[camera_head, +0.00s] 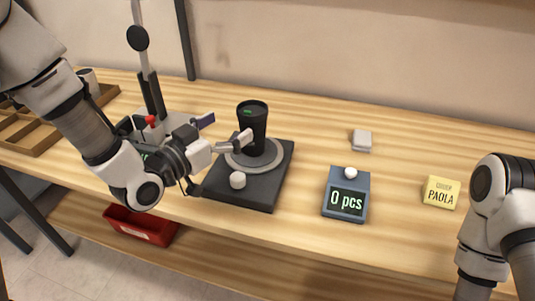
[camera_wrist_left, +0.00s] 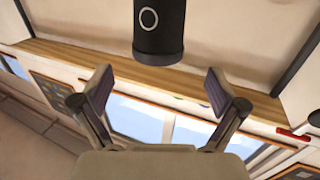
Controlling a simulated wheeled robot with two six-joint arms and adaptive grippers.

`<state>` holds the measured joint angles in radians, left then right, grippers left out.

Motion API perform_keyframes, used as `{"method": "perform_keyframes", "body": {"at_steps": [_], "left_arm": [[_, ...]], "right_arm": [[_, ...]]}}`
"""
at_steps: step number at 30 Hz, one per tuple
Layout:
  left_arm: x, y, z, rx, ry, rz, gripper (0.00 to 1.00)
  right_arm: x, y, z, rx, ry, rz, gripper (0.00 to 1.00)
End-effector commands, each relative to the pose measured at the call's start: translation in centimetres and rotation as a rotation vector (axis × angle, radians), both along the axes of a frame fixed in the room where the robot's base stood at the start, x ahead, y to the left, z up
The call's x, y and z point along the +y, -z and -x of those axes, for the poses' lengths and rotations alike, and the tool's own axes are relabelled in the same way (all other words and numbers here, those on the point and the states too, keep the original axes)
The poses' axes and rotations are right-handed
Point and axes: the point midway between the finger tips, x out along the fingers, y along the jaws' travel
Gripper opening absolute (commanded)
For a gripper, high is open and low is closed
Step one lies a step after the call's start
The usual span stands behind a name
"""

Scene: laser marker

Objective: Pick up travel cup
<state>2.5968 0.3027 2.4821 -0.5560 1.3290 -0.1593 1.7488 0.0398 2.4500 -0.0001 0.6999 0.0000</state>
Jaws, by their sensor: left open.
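The travel cup (camera_head: 252,125) is dark, with a small green mark on its lid. It stands upright on a round grey disc (camera_head: 237,160) on a black base plate (camera_head: 240,196). My left gripper (camera_head: 225,129) is open and empty, just left of the cup, with its fingers pointing toward it. In the left wrist view the cup (camera_wrist_left: 160,30) shows a pale ring mark. It lies beyond the spread fingers of the gripper (camera_wrist_left: 160,88), centred between them and apart from both. My right arm is at the right edge, its gripper out of view.
A counter reading "0 pcs" (camera_head: 347,203), a small grey block (camera_head: 361,140) and a yellow "PAOLA" sign (camera_head: 441,192) stand to the right. A wooden tray (camera_head: 30,138) is at the left. A red bin (camera_head: 140,228) is below the tabletop. The table behind the counter is mostly clear.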

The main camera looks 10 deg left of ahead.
Motion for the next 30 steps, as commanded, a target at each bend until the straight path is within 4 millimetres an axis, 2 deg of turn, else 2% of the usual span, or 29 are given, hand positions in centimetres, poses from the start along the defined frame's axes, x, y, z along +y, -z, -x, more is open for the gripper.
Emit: {"method": "perform_keyframes", "body": {"at_steps": [1,5,17,24,29,30], "left_arm": [[0.0,0.0,-0.1,-0.021,-0.001,0.001,0.97],[-0.5,-0.8,-1.2,-0.032,-0.001,-0.005,0.97],[-3.2,-0.1,-6.7,-0.029,-0.001,-0.003,0.97],[-3.4,-0.1,-7.1,-0.027,-0.002,0.001,0.97],[-3.3,0.0,-7.1,-0.027,-0.002,0.001,0.58],[-3.3,0.0,-7.1,-0.027,-0.002,0.001,0.57]], "right_arm": [[0.0,1.0,0.0,0.000,0.000,0.000,0.40],[0.0,0.6,0.0,-0.001,0.000,0.000,0.40],[0.0,0.4,-0.1,-0.001,0.000,0.000,0.40],[0.0,0.4,-0.1,-0.001,0.000,0.000,0.40],[0.0,0.4,-0.1,-0.001,0.000,0.000,0.40],[0.0,0.4,-0.1,-0.001,0.000,0.000,0.40]]}}
